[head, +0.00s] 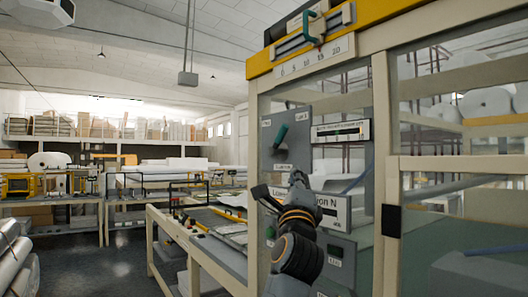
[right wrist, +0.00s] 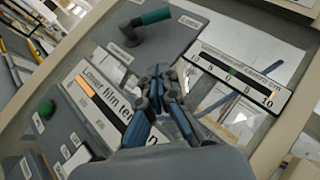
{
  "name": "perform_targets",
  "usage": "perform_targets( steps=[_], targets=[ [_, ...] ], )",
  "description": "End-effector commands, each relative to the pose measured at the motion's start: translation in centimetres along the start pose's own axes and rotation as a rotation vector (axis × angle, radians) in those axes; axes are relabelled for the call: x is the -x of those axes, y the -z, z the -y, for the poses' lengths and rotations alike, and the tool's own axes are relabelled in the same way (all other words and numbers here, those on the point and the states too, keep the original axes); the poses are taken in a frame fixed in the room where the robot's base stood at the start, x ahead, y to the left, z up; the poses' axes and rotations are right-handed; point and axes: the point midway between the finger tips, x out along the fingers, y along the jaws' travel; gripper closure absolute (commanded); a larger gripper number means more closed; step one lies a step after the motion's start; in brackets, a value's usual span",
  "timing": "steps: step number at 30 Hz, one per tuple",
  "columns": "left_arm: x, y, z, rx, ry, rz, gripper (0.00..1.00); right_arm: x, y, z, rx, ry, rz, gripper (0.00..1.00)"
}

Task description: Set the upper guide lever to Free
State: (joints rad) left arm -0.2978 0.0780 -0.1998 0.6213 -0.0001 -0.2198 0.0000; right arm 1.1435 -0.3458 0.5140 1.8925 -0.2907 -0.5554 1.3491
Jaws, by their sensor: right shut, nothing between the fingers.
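The upper guide lever, with a teal handle (head: 281,135), is on the upper part of a grey panel (head: 292,152). Its handle tilts up and right toward a small label (head: 301,117); another label (head: 266,123) is at upper left. Their words are too small to read surely. In the right wrist view the teal handle (right wrist: 154,17) runs from a dark pivot (right wrist: 123,35) toward a label (right wrist: 190,21). My right gripper (head: 272,192) is below the lever, apart from it. Its fingers (right wrist: 160,75) are shut and empty. My left gripper is out of view.
A "Lower film tension N" display (head: 328,205) is below the lever, partly hidden by my gripper. A centring display (head: 341,131) is to the right. A green button (right wrist: 46,109) is on the lower panel. Cream frame posts (head: 383,150) stand to the right.

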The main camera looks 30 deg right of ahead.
Motion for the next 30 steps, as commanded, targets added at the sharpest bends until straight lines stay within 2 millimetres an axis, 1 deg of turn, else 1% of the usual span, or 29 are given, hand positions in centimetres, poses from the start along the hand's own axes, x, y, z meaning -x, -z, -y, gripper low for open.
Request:
perform_targets(
  steps=[1,3,11,14,17,20,27,30],
  targets=[
    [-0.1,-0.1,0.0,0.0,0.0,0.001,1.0,0.1,0.2,0.4,-0.013,0.007,-0.005,1.0],
    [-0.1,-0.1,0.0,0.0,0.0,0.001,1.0,0.1,0.3,0.7,-0.02,0.01,-0.008,1.0],
    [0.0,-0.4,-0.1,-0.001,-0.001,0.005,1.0,0.0,0.2,0.6,-0.016,0.008,-0.006,1.0],
    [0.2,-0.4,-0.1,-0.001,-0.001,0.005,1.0,-0.5,0.2,0.6,-0.014,0.008,-0.005,1.0],
    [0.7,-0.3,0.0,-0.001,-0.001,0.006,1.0,-1.7,0.1,0.8,-0.013,0.008,-0.005,1.0],
    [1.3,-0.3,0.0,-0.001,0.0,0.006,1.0,-3.6,0.2,0.9,-0.011,0.008,-0.006,1.0],
    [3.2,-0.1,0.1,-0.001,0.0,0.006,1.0,-8.9,0.2,1.0,-0.011,0.007,-0.006,1.0],
    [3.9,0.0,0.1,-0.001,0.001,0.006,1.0,-10.7,0.0,0.9,-0.013,0.006,-0.005,1.0]
  ],
)
